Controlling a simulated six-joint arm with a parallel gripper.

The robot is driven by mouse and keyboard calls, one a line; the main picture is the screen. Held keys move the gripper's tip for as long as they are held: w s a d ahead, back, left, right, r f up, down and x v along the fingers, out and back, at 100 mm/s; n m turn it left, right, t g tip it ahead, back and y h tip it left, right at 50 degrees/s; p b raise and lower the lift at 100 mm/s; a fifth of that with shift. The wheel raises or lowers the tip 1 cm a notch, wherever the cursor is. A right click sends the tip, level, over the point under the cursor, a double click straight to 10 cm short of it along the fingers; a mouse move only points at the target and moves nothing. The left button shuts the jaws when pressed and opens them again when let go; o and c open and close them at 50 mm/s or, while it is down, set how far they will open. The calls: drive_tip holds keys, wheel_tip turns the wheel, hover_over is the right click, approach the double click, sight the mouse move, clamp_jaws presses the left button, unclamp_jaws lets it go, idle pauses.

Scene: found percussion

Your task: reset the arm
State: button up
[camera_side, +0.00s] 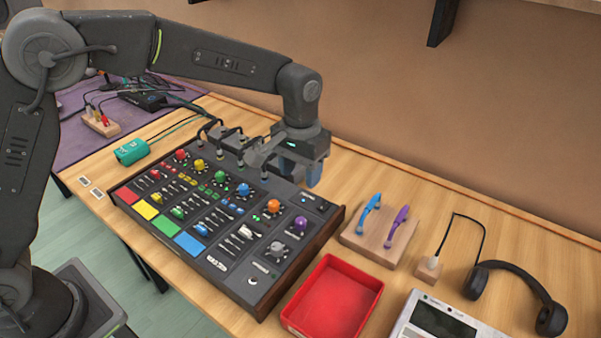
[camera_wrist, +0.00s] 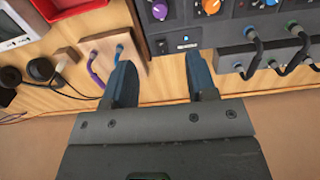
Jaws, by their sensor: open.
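My gripper (camera_side: 311,176) is above the back right corner of the mixer in the side view. In the wrist view my gripper (camera_wrist: 165,82) has its two dark blue fingers apart, with nothing between them. The mixer (camera_side: 228,260) is a dark console with wooden ends, coloured knobs and a row of coloured pads. Its back corner, with a small blue light, shows just past the fingers in the wrist view (camera_wrist: 185,45). Black cables arch from the grey jack strip at its back edge. In the side view my gripper hides part of that back edge.
A wooden block (camera_side: 354,241) holds a blue and a purple cable. A red tray (camera_side: 334,302), a grey device (camera_side: 437,322) and headphones (camera_side: 512,272) lie to the right. A teal box (camera_side: 131,151) is at the left. Bare table lies behind the mixer, along the wall.

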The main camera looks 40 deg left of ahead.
drive_tip(key=s+a+r+t, duration=0.2)
drive_tip(key=s+a+r, duration=0.4)
drive_tip(key=s, duration=0.3)
drive_tip(key=s+a+r+t, duration=0.2)
drive_tip(key=s+a+r, duration=0.4)
drive_tip(key=s, duration=0.2)
drive_tip(key=s+a+f+t, duration=0.1)
drive_tip(key=s+a, duration=0.1)
drive_tip(key=s, duration=0.6)
drive_tip(key=shift+a+f+t, duration=0.25)
drive_tip(key=shift+f+t, duration=0.05)
drive_tip(key=shift+f, duration=0.05)
idle(0.8)
